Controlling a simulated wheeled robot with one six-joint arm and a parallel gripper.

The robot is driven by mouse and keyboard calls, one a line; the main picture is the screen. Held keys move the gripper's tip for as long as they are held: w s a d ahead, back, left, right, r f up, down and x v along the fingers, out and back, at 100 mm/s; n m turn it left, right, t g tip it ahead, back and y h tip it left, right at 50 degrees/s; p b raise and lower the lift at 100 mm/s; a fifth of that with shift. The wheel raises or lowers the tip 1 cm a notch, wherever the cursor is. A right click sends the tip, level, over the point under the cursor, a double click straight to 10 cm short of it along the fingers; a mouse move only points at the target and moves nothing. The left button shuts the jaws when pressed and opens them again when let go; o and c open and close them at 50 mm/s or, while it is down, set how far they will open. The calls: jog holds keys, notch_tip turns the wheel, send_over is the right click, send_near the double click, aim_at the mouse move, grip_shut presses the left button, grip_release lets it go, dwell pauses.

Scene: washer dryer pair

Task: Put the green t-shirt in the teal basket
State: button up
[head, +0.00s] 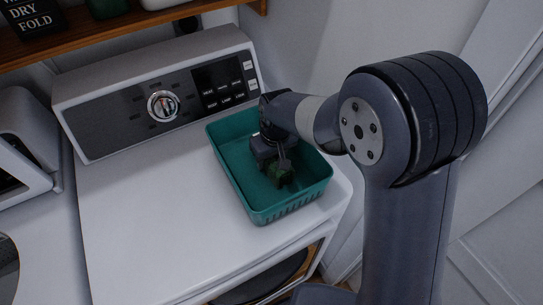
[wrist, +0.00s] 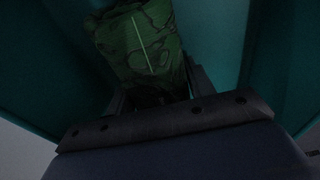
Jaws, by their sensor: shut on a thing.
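The teal basket (head: 275,212) stands on top of the white machine in the head view, and its walls fill much of the wrist view (wrist: 215,30). My gripper (head: 280,170) reaches down inside the basket. It is shut on the green t-shirt (wrist: 140,42), a dark green patterned bundle between the fingers. The t-shirt also shows low in the basket in the head view (head: 284,177). Whether it touches the basket floor I cannot tell. My gripper hides part of the t-shirt and of the basket's inside.
The machine's white top (head: 150,215) is clear to the left of the basket. Its control panel (head: 160,95) with a round knob rises behind. A wooden shelf (head: 110,37) with a dark sign hangs above. Another white machine (head: 25,150) stands at the left.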

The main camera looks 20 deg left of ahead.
aim_at(275, 157)
jog(key=shift+f, duration=0.15)
jog(key=o, duration=1.1)
jog(key=shift+c, duration=0.2)
jog(key=r, duration=0.4)
jog(key=d+r, duration=0.1)
jog(key=r, duration=0.3)
jog(key=s+r+b, duration=0.1)
jog(key=r, duration=0.3)
jog(key=shift+d+r, duration=0.1)
jog(key=shift+d, duration=0.1)
jog(key=shift+s, duration=0.1)
